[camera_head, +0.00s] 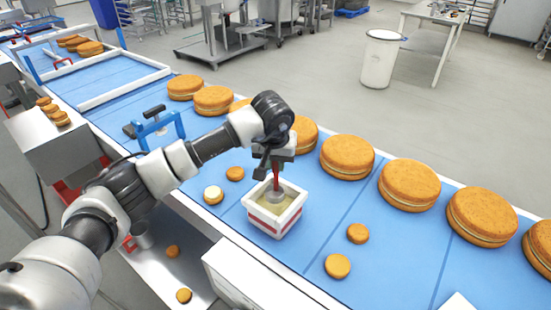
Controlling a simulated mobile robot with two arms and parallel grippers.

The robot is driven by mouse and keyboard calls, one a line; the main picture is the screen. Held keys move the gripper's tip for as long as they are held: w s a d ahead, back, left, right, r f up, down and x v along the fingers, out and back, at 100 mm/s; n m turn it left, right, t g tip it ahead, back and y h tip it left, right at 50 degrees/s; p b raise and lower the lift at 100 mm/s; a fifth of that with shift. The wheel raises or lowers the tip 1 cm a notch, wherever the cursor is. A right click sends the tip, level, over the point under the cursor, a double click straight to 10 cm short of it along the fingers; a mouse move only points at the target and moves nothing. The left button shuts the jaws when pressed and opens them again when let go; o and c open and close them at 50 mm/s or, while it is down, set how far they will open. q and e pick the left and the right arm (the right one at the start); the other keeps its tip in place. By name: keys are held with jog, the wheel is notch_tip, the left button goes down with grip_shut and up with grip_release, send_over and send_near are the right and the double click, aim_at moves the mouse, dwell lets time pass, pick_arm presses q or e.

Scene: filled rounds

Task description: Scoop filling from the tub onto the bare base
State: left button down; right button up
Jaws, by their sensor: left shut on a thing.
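The tub (262,221) is a white square container with a red stripe, standing on the blue conveyor near its front edge. Pale cream filling (291,213) shows inside it. My left gripper (274,160) is above the tub, shut on the red handle of a scoop (276,179). The scoop points down, with its grey head in the tub at the filling; its lower part is hidden. A small round with a pale top (213,194) lies left of the tub. Small plain orange rounds lie left (235,173) and right (358,233) of it. My right gripper is out of view.
Large filled rounds (410,184) line the far side of the blue conveyor (310,200). Another small round (338,265) lies near the front edge. A blue-handled frame (160,130) stands on the belt at left. A white bin (380,60) stands on the floor beyond.

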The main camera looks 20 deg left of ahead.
aim_at(276, 180)
pick_arm(q)
notch_tip(276, 180, down, 3)
jog(key=shift+b, duration=1)
jog(key=shift+f+b, duration=0.35)
notch_tip(276, 180, down, 2)
jog(key=shift+f+b, duration=0.1)
jog(key=shift+b, duration=0.9)
jog(key=shift+f+b, duration=0.7)
jog(key=shift+f, duration=0.15)
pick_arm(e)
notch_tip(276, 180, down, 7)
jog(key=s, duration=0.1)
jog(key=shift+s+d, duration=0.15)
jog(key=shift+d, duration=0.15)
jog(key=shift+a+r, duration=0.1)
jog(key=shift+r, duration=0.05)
pick_arm(q)
jog(key=shift+r+p, duration=0.3)
jog(key=shift+r, duration=0.25)
jog(key=shift+r+p, duration=2.2)
jog(key=shift+r, duration=2.6)
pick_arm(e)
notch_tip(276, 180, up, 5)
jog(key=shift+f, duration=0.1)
